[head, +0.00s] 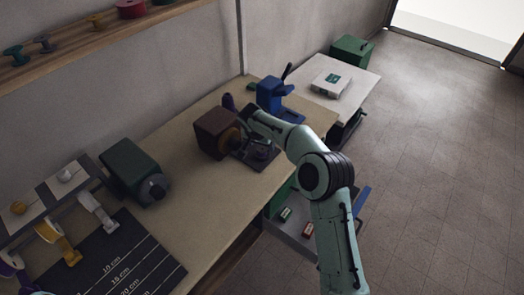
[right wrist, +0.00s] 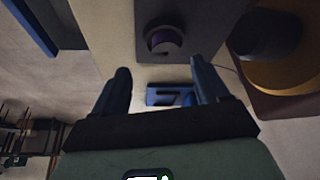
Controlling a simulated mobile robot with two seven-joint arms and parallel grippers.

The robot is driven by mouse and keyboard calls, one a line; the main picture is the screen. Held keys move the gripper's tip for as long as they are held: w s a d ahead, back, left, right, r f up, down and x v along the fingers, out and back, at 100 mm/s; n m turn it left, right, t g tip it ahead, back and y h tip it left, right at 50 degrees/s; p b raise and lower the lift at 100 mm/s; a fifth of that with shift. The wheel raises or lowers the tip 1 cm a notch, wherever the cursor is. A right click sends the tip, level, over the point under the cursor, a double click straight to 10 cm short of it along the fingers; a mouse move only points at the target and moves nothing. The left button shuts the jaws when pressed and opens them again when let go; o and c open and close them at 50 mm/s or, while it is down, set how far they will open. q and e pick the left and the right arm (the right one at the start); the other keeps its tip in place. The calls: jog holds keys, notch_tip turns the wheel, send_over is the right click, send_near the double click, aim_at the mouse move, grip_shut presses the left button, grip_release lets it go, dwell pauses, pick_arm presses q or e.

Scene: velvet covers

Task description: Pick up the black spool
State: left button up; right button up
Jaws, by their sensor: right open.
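A dark spool-like round piece (right wrist: 268,36) sits against the yellow disc of a brown box, at the upper right in the right wrist view. A second dark round piece (right wrist: 163,38) stands on a dark square plate (right wrist: 150,12); I cannot tell for sure which is the black spool. In the head view a dark round piece (head: 261,151) shows on the plate beside the brown box (head: 212,130). My right gripper (right wrist: 161,82) is open, with nothing between its fingers. In the head view it (head: 246,114) is above the table, right of the brown box.
A green machine (head: 130,168) and a dark ruled mat (head: 118,262) are at the left. A shelf with spools (head: 130,9) is on the wall. The table's middle is clear.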

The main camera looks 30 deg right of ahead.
aim_at(262, 149)
jog(key=x, duration=0.3)
jog(key=w+p+x, duration=0.1)
jog(key=x, duration=0.1)
jog(key=shift+f, duration=0.3)
pick_arm(q)
jog(key=shift+w+r, duration=0.75)
jog(key=shift+r, duration=0.15)
pick_arm(e)
jog(key=shift+s, duration=0.1)
jog(key=c, duration=1.1)
